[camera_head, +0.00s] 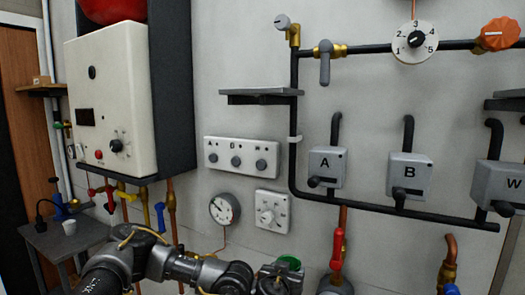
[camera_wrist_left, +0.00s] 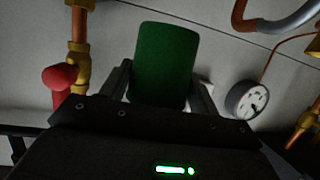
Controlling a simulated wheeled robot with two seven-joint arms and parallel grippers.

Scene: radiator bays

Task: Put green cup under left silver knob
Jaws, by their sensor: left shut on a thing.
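The green cup (camera_head: 290,262) shows at the bottom of the head view, held in my left gripper (camera_head: 278,274). In the left wrist view the green cup (camera_wrist_left: 167,62) fills the space between the two fingers of the left gripper (camera_wrist_left: 163,88), which is shut on it. A silver knob (camera_head: 282,21) sits on a brass fitting at the upper left end of the black pipe, well above the cup. A silver lever handle (camera_head: 324,62) hangs right of it. My right gripper is in neither view.
A small dark shelf (camera_head: 261,98) juts from the wall below the silver knob. Black pipes (camera_head: 293,120) run beside it, with lever boxes A (camera_head: 326,165) and B (camera_head: 408,174). A gauge (camera_head: 224,208) and switch panel (camera_head: 241,157) are left. A red valve handle (camera_head: 337,246) stands near the cup.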

